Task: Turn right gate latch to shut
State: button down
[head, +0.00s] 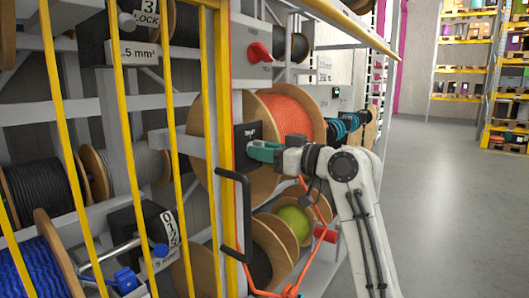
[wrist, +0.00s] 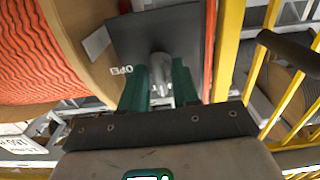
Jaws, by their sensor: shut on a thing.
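The right gate latch has a dark plate (head: 243,134) on the post beside the yellow gate. The plate (wrist: 140,36) also shows in the wrist view, with part of a white label reading like "OPEN" at its lower left. A grey rounded latch handle (wrist: 160,65) stands out from the plate. My gripper (head: 254,152) reaches it from the right. Its two teal fingers (wrist: 160,84) are shut on the latch handle, one on each side. In the head view the fingers hide the handle, so its turn angle cannot be told there.
The yellow barred gate (head: 219,120) stands left of the latch, with a black pull handle (head: 246,215). A large reel of orange cable (head: 293,115) is close behind my gripper. A red knob (head: 259,52) sits above. Open grey floor (head: 450,200) lies to the right.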

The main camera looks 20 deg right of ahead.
jog(key=c, duration=1.2)
grip_release()
jog(key=shift+f, duration=0.1)
jog(key=shift+o, duration=0.2)
jog(key=shift+d, duration=0.1)
jog(key=b+v, duration=0.1)
jog(key=v, duration=0.9)
jog(key=shift+s+d, duration=0.2)
jog(key=shift+s, duration=0.1)
